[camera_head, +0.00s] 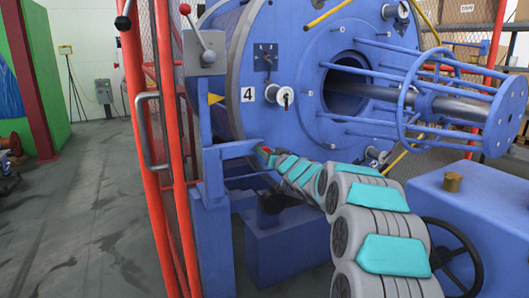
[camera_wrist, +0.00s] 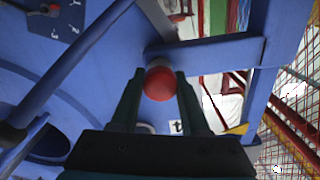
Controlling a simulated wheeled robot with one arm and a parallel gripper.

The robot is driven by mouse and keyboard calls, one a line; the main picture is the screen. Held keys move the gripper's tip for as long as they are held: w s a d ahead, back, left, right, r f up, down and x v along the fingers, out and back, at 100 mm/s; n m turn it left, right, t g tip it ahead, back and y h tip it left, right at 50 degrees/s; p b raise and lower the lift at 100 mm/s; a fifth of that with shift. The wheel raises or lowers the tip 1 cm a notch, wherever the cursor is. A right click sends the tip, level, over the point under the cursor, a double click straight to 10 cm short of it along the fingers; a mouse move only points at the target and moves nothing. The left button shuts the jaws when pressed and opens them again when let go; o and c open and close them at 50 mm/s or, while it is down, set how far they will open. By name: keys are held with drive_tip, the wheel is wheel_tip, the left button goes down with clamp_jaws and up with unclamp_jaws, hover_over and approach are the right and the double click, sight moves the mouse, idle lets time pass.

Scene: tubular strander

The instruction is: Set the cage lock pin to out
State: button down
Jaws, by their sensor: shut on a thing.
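The cage lock pin shows as a round red knob (camera_wrist: 160,84) in the middle of the wrist view. My gripper (camera_wrist: 160,76) has one dark finger on each side of the knob and is shut on it. The knob sits beside a blue bracket arm (camera_wrist: 208,53), close to the blue cage face. In the head view my gripper (camera_head: 266,155) is at the end of the bracket (camera_head: 228,149), low on the left of the cage (camera_head: 300,70). The pin's shaft is hidden, so I cannot tell how far it is in or out.
A white plate with a 4 (camera_head: 247,94) and a yellow pointer (camera_head: 216,99) are above the bracket. A red-framed mesh guard (camera_head: 150,130) stands to the left. A black handwheel (camera_head: 455,255) is at the lower right. Grey floor (camera_head: 85,220) is free at the left.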

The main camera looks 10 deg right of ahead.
drive_tip(key=v, duration=0.2)
drive_tip(key=shift+s+d+f, duration=0.15)
drive_tip(key=shift+s, duration=0.25)
drive_tip(key=shift+c, duration=1.9)
unclamp_jaws()
drive_tip(key=shift+s, duration=0.15)
drive_tip(key=v, duration=0.7)
drive_tip(key=shift+s+d+b, duration=0.15)
drive_tip(key=shift+s+b, duration=0.1)
drive_tip(key=shift+b, duration=0.05)
